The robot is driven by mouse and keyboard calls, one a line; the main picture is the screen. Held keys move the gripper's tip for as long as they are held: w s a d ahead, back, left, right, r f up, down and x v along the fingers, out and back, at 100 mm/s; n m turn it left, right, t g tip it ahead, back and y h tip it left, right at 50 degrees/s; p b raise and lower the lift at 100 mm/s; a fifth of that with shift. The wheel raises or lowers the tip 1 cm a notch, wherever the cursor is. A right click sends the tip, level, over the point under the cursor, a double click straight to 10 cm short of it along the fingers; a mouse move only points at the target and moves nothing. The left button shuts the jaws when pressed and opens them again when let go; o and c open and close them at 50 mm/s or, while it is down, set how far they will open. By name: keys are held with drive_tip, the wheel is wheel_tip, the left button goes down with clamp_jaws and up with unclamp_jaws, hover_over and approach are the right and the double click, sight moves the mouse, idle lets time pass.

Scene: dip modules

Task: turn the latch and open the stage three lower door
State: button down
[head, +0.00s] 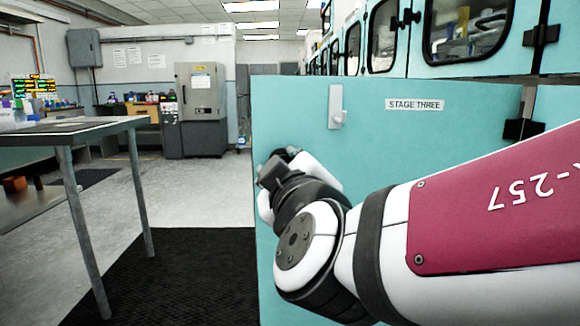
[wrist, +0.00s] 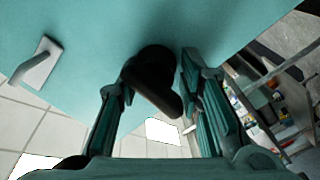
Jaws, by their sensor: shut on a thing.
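The teal stage three lower door (head: 440,190) carries a "STAGE THREE" label (head: 415,105). It stands swung out from the cabinet, with black hinges at its right edge, and its free left edge shows against the room. A black latch (wrist: 155,75) on the door sits between the fingers of my gripper (wrist: 158,85), which is shut on it. In the head view my wrist hides most of the gripper and latch near the door's left side. A pale metal handle (head: 337,107) is higher on the door; it also shows in the wrist view (wrist: 38,63).
Teal upper cabinets (head: 470,65) with windowed doors and black handles line the back right. A grey-topped table (head: 75,128) stands at the left. A black mat (head: 170,275) covers clear floor left of the door. A grey cabinet (head: 200,95) stands far back.

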drive_tip(key=shift+w+d+r, duration=0.15)
drive_tip(key=shift+d+r, duration=0.1)
drive_tip(key=shift+d, duration=0.2)
drive_tip(key=c, duration=1.3)
unclamp_jaws()
drive_tip(key=shift+a+f, duration=0.1)
drive_tip(key=shift+a, duration=0.1)
drive_tip(key=shift+s, duration=0.2)
drive_tip(key=s+d, duration=0.1)
drive_tip(key=s, duration=0.6)
drive_tip(key=shift+d, duration=0.2)
drive_tip(key=shift+d, duration=0.15)
